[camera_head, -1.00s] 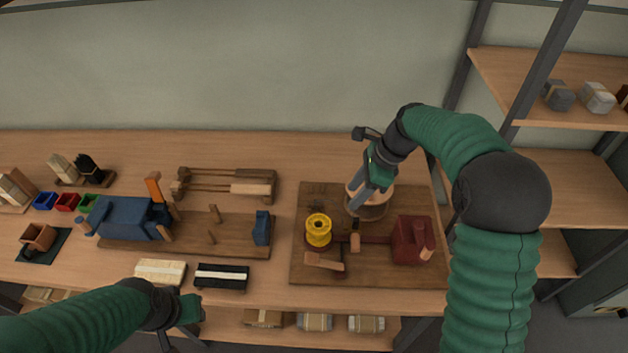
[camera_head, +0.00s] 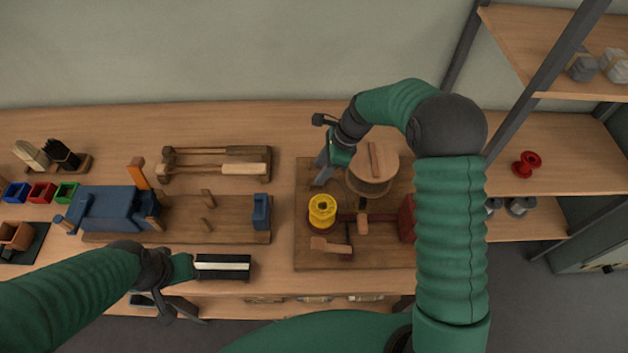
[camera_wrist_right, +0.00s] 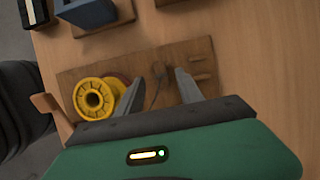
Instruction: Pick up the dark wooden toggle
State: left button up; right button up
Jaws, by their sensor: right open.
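A small dark wooden piece, which looks like the toggle (camera_wrist_right: 160,69), lies on the brown board (camera_wrist_right: 80,75) in the right wrist view. A thin dark cord curves beside it. My right gripper (camera_wrist_right: 160,90) is open and empty, its two fingers spread on either side of that spot and apart from the piece. In the head view my right gripper (camera_head: 322,178) points down over the board's back left corner, and it hides the toggle there. My left gripper (camera_head: 178,308) hangs near the table's front edge; its jaw opening is unclear.
A yellow spool (camera_head: 322,211) stands close to the right gripper. A round wooden drum (camera_head: 371,172) with a stick on top is just right of it. A dark red block (camera_head: 407,218) is partly behind my arm. Two short pegs (camera_wrist_right: 201,72) lie near the toggle.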

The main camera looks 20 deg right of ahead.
jog(key=x, duration=0.3)
jog(key=shift+s+d+f, duration=0.15)
jog(key=shift+f, duration=0.35)
jog(key=shift+w+d+f, duration=0.25)
jog(key=shift+f, duration=0.15)
jog(key=shift+s+a+r, duration=0.1)
jog(key=shift+a+r, duration=0.1)
jog(key=shift+a, duration=0.1)
jog(key=c, duration=0.7)
grip_shut()
